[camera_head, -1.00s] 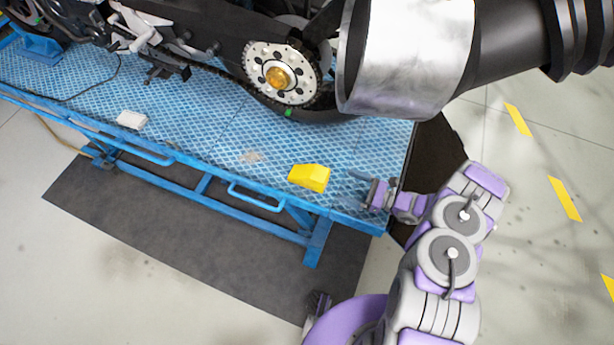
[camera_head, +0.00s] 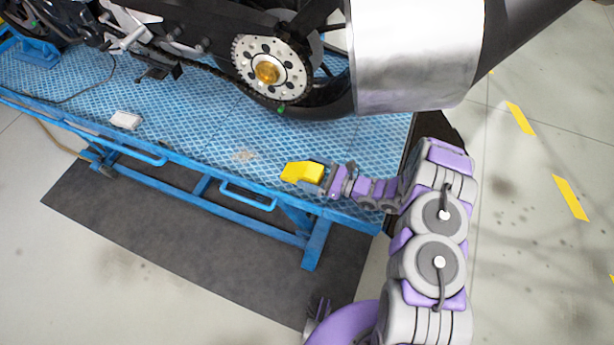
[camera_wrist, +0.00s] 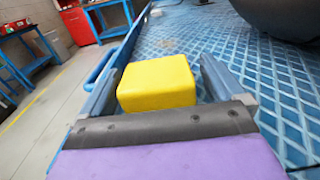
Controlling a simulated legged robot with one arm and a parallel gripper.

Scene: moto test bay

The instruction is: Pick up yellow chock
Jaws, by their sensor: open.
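The yellow chock (camera_head: 302,172) lies on the blue patterned lift platform (camera_head: 200,142), close to its front edge. My gripper (camera_head: 318,178) is at the chock's right end in the head view, low over the platform. In the wrist view the yellow chock (camera_wrist: 157,83) sits between the two fingers of my gripper (camera_wrist: 155,85), one on each side. The fingers are open, with a narrow gap visible to the right of the chock. The chock appears to rest on the platform. Its underside is hidden.
A motorcycle's rear wheel and sprocket (camera_head: 270,70) stand behind the chock, and a large silver cylinder (camera_head: 415,55) hangs at upper right. A small white block (camera_head: 126,120) lies left on the platform. A blue side handle (camera_head: 247,195) juts from the front edge.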

